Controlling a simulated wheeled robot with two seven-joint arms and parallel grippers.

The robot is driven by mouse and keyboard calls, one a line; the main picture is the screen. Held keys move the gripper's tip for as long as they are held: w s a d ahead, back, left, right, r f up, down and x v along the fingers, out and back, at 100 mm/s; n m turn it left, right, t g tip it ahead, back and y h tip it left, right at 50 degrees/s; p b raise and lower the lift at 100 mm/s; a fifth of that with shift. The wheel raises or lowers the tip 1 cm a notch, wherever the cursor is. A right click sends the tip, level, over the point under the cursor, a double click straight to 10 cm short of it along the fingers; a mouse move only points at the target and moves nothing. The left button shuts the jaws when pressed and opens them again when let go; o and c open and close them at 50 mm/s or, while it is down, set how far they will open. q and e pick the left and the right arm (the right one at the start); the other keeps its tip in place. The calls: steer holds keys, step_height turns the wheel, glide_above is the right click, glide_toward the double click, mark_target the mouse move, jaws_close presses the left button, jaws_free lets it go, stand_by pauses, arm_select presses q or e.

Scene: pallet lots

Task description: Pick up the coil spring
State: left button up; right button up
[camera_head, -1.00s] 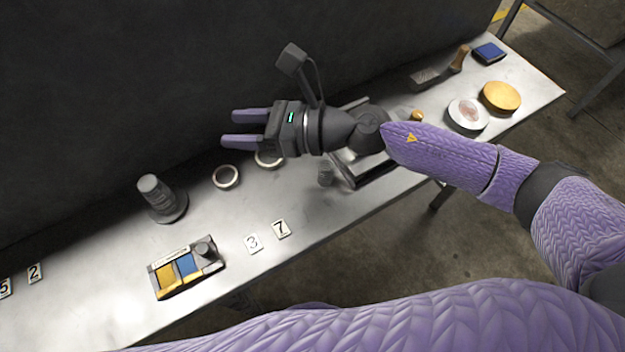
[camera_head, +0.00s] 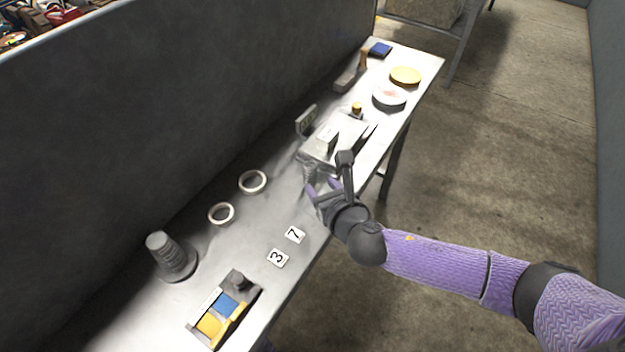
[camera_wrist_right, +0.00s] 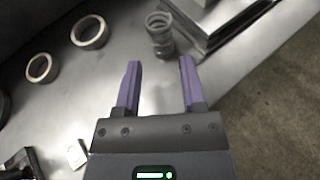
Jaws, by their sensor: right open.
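The coil spring (camera_wrist_right: 160,34) is a grey metal coil standing on the table, just beyond my right gripper's fingertips in the right wrist view. In the head view the spring (camera_head: 309,172) stands beside the metal tray, partly hidden near the gripper. My right gripper (camera_head: 321,188) is low over the table's front side, its purple fingers pointing toward the spring. In the right wrist view the right gripper (camera_wrist_right: 160,62) is open, with nothing between its fingers. My left gripper does not show.
A metal tray (camera_wrist_right: 228,22) lies close beside the spring. Two pale rings (camera_head: 252,181) lie to the left. Number tiles (camera_head: 277,258), a stacked grey cylinder (camera_head: 170,256) and a yellow-blue box (camera_head: 218,314) are nearer. A dark wall (camera_head: 150,130) stands behind the table.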

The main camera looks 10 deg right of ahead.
mark_target(313, 178)
steer(key=b+x, duration=0.1)
steer(key=x, duration=0.1)
steer(key=b+x, duration=0.1)
steer(key=x, duration=0.1)
steer(key=b+x, duration=0.1)
steer(key=x, duration=0.1)
steer(key=shift+w+f, duration=0.2)
steer(key=shift+f, duration=0.2)
steer(key=shift+w+b, duration=0.3)
steer(key=shift+w, duration=0.05)
steer(key=shift+r, duration=0.15)
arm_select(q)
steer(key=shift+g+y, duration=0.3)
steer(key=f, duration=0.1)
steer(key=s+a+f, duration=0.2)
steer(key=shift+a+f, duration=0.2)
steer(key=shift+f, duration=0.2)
arm_select(e)
jaws_close()
